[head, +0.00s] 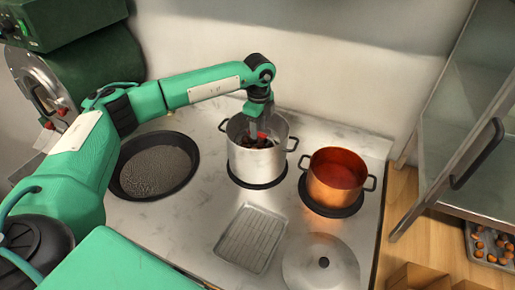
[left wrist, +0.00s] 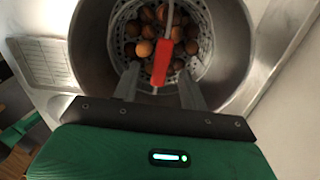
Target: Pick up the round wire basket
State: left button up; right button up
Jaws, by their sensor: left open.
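The round wire basket (left wrist: 121,46) sits inside a steel pot (head: 247,160) and holds several brown chestnuts (left wrist: 147,31). A thin metal handle with a red grip (left wrist: 162,62) rises from it; the red also shows in the head view (head: 262,135). My left gripper (left wrist: 160,76) is open and points down into the pot. Its two fingers are on either side of the red grip, apart from each other. I cannot tell whether either finger touches the grip. In the head view the pot wall hides most of the basket. My right gripper is out of view.
A copper pot (head: 336,180) stands right of the steel pot. A black round pan (head: 124,190) is at left. A ridged tray (head: 250,238) and a round lid (head: 321,266) lie in front. A metal shelf (head: 480,100) stands at right.

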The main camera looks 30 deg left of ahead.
pick_arm(q)
jog(key=f, duration=0.2)
jog(key=f+p, duration=0.1)
jog(key=shift+a+f, duration=0.25)
jog(key=shift+f, duration=0.25)
grip_shut()
jog(key=shift+w+r, duration=0.1)
jog(key=shift+r, duration=0.5)
notch_tip(320, 180, up, 19)
jog(key=b, duration=0.5)
